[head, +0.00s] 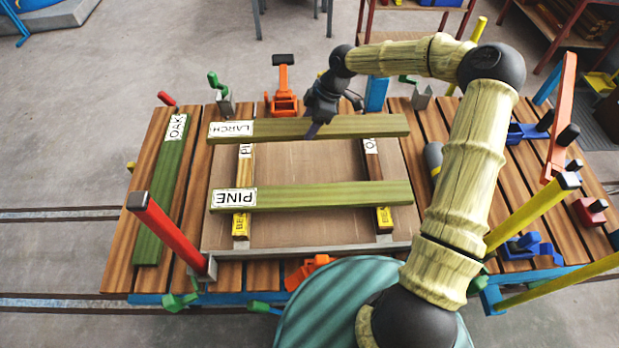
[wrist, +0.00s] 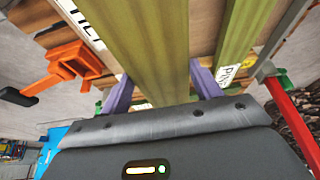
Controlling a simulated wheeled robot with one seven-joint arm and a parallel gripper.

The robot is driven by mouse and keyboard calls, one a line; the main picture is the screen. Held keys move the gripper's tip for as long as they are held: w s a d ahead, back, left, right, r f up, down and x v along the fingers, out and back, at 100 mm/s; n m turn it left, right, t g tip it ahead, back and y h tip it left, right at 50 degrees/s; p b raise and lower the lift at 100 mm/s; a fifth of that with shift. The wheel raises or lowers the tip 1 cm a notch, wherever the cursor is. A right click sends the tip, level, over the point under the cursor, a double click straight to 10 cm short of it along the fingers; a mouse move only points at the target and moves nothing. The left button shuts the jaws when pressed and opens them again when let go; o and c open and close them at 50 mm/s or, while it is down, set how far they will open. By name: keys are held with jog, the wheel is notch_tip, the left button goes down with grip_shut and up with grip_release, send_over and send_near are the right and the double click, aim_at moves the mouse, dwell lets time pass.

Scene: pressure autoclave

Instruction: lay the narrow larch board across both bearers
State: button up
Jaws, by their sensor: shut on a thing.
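The green larch board (head: 360,126), labelled LARCH, lies crosswise over the far ends of the left bearer (head: 244,172) and right bearer (head: 373,167). My gripper (head: 316,128) is shut on it near its middle. In the wrist view the larch board (wrist: 148,45) runs between the purple fingers of my gripper (wrist: 162,92). Whether the board touches the bearers or hangs just above them I cannot tell. The green pine board (head: 320,196), labelled PINE, lies across both bearers nearer the front, roughly parallel to the larch board. It also shows in the wrist view (wrist: 246,35).
The oak board (head: 160,205) lies lengthwise on the slatted bench at the left. A red post (head: 172,234) rises at the front left. Orange clamps (head: 283,90) stand at the back edge. Yellow bars (head: 533,212) and blue clamps (head: 527,132) are on the right.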

jog(key=shift+r, duration=0.15)
notch_tip(320, 180, down, 6)
dwell(0.5)
jog(key=shift+f, duration=0.2)
jog(key=shift+f, duration=1.8)
jog(key=shift+f, duration=0.1)
jog(key=o, duration=1.4)
